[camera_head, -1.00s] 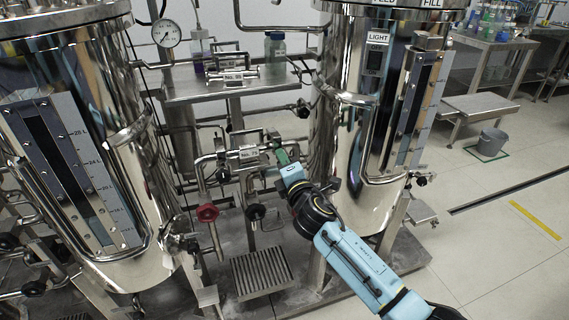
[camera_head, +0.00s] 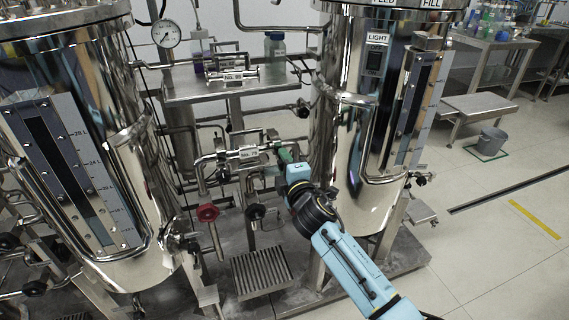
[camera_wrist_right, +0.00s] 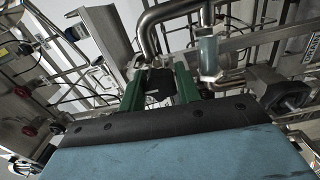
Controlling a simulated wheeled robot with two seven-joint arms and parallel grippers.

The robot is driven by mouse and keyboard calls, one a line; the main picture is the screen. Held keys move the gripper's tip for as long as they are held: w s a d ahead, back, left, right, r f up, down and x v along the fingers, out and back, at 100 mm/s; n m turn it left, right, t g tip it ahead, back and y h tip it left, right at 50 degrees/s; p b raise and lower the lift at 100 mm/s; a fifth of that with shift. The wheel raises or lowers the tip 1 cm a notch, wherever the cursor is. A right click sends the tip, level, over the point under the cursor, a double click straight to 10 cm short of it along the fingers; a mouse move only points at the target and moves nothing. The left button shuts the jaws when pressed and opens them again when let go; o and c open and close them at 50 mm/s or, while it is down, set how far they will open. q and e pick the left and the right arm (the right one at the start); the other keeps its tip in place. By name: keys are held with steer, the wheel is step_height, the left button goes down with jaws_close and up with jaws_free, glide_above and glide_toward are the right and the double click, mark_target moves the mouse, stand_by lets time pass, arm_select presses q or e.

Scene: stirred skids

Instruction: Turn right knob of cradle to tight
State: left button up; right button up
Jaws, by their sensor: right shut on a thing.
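A metal pipe cradle with a white label (camera_head: 250,153) sits between the two steel tanks in the head view. My right gripper (camera_head: 281,152) is at the right end of this cradle, its green fingers mostly seen from behind. In the right wrist view the two green fingers of my right gripper (camera_wrist_right: 160,88) are closed around a black knob (camera_wrist_right: 158,84), which sits between them. The knob is hidden behind the gripper in the head view, and its turned angle cannot be told. My left gripper is not in view.
Steel tanks stand left (camera_head: 85,150) and right (camera_head: 350,130) of the cradle. A red valve handle (camera_head: 207,212) and a black one (camera_head: 255,211) are below it. A shelf with a bottle (camera_head: 275,55) is above.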

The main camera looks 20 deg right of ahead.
steer(key=o, duration=1)
steer(key=shift+c, duration=0.2)
steer(key=shift+s, duration=0.25)
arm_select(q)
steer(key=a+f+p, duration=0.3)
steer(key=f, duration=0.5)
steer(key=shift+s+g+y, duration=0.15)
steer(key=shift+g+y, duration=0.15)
arm_select(e)
steer(key=s, duration=1.3)
steer(key=shift+d, duration=0.2)
